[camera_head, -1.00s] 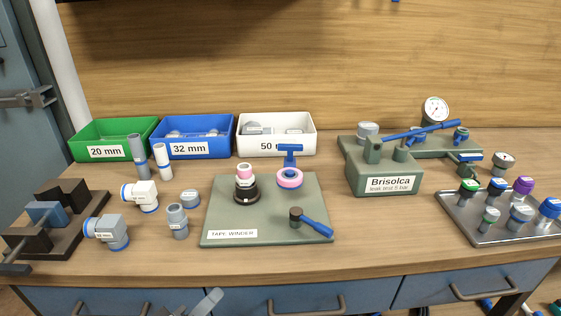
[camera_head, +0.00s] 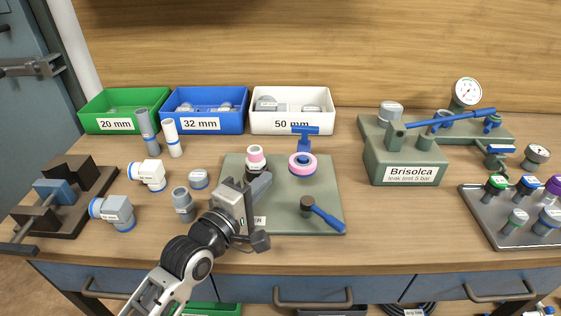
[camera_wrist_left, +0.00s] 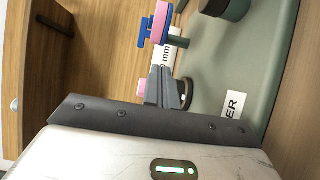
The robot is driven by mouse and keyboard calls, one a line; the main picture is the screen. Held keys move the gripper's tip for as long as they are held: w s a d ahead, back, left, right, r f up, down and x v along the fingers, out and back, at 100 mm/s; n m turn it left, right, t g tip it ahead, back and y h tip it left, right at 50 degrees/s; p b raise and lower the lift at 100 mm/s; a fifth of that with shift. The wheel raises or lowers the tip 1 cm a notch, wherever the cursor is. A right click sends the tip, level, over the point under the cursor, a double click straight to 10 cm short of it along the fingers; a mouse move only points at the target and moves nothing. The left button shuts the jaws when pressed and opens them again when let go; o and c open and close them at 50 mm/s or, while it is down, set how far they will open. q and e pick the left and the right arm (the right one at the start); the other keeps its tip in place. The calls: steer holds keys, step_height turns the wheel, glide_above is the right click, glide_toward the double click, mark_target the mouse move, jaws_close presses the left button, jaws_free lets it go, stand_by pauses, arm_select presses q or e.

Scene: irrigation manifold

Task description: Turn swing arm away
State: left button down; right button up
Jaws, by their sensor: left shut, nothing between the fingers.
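The tape winder is a green plate (camera_head: 285,222) on the bench. On it, a pink tape roll (camera_head: 302,166) sits with a blue T-shaped arm (camera_head: 305,131) behind it. A crank with a dark knob and blue handle (camera_head: 327,219) lies at the front right. A pink-topped spindle (camera_head: 256,155) stands at the back left, its black base partly hidden by my gripper. My left gripper (camera_head: 262,184) is shut and empty over the plate's left part, short of the tape roll. In the left wrist view, the shut fingers (camera_wrist_left: 161,86) point toward the tape roll (camera_wrist_left: 160,20) and blue arm (camera_wrist_left: 144,28).
Grey and white fittings (camera_head: 183,204) stand left of the plate. Green, blue and white bins (camera_head: 290,123) line the back. The green Brisolca leak tester (camera_head: 402,170) and a metal tray (camera_head: 500,232) of capped fittings are to the right. A dark clamp (camera_head: 62,205) is far left.

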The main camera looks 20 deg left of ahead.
arm_select(q)
glide_toward(304, 149)
steer(key=w, duration=0.1)
steer(key=w+a, duration=0.1)
steer(key=w, duration=0.1)
steer(key=shift+w+f, duration=0.15)
steer(key=shift+w, duration=0.1)
arm_select(e)
steer(key=shift+w+r, duration=0.15)
steer(key=shift+w, duration=0.15)
arm_select(q)
steer(key=shift+w, duration=0.1)
arm_select(e)
steer(key=shift+s, duration=0.1)
